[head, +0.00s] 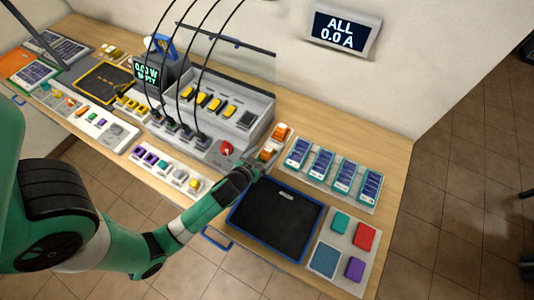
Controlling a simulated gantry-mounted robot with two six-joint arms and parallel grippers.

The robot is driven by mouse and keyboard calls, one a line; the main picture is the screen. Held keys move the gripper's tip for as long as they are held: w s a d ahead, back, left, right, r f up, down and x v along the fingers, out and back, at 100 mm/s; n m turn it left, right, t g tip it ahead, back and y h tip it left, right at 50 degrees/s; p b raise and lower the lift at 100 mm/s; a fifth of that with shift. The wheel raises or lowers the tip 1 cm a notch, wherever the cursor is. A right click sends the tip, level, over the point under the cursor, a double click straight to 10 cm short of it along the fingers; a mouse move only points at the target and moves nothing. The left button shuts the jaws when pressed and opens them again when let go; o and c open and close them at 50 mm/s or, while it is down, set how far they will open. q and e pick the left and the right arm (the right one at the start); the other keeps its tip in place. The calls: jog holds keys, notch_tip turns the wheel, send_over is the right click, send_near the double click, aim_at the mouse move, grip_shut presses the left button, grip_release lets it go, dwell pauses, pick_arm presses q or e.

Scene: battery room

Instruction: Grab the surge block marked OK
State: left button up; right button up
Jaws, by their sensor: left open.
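Two small orange-and-white blocks stand between the grey device and the row of blue cells. One block (281,131) is farther back, and the other block (267,153) is nearer. I cannot read an OK mark on either, so I cannot tell which is the surge block marked OK. My left gripper (264,164) is open, just in front of the nearer block and partly hiding its base. I cannot tell whether it touches that block. My right gripper is not in view.
A grey device (255,124) with a red knob (226,148) and black cables stands left of the gripper. A blue-rimmed black tray (246,228) lies in front. Blue cells (320,164) and a board of coloured pads (327,238) are at right.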

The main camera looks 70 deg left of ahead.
aim_at(267, 151)
pick_arm(q)
jog(key=x, duration=0.2)
jog(key=b+x, duration=0.1)
jog(key=x, duration=0.2)
jog(key=shift+s+a+f, duration=0.1)
jog(key=shift+s+f, duration=0.1)
jog(key=shift+f, duration=0.1)
grip_shut()
